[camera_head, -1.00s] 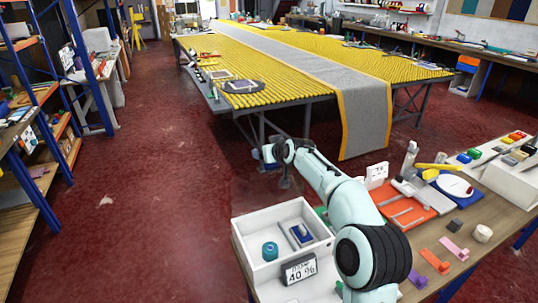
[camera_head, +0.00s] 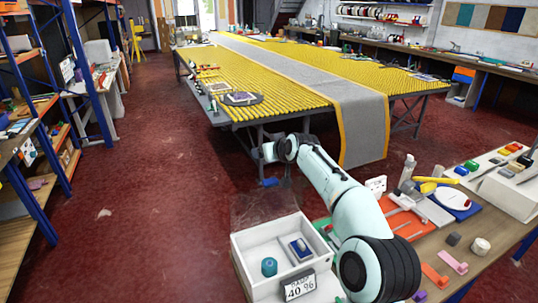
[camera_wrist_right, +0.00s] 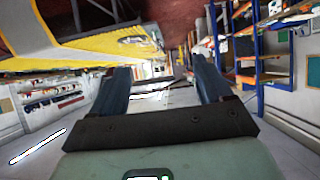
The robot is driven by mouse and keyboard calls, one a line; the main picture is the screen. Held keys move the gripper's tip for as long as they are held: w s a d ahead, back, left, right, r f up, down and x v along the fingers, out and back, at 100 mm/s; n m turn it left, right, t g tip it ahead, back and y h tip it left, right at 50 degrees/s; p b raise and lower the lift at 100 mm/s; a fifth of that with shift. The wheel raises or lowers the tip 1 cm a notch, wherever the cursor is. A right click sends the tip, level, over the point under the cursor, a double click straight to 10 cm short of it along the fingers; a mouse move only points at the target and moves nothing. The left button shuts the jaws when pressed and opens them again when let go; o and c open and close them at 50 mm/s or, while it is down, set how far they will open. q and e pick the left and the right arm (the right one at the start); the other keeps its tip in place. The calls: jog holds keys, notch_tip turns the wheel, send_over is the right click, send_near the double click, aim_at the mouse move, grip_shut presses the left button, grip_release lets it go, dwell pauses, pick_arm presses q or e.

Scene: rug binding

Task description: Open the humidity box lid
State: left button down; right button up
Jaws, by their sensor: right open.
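The humidity box (camera_head: 258,240) is an open-topped white box on the workbench at the bottom of the head view. A faint clear panel (camera_head: 262,206), which looks like its lid, stands up along the box's far edge. A teal spool (camera_head: 269,267) and a small blue item (camera_head: 300,248) show inside. My right arm reaches out past the box's right side. Its gripper is beyond the box and above the floor, apart from the panel. In the right wrist view the gripper (camera_wrist_right: 162,82) has its fingers wide apart with nothing between them. My left gripper is out of view.
A humidity display (camera_head: 299,288) is on the box's front. An orange tray (camera_head: 408,222), bottle (camera_head: 407,171) and small coloured clips lie to the right on the bench. A large yellow slatted table (camera_head: 285,85) with a grey rug stands beyond. Red floor is clear to the left.

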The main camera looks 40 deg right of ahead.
jog(key=shift+s+a+r, duration=0.1)
jog(key=shift+s+r, duration=0.15)
jog(key=shift+r, duration=0.65)
jog(key=shift+s+r, duration=0.2)
jog(key=shift+r, duration=0.65)
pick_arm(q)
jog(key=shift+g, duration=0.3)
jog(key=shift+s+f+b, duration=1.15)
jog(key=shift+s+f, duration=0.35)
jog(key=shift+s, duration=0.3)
pick_arm(e)
jog(key=v, duration=1.3)
jog(key=shift+s, duration=0.2)
jog(key=shift+r, duration=0.1)
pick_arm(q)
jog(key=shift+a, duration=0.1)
pick_arm(e)
jog(key=shift+a, duration=0.1)
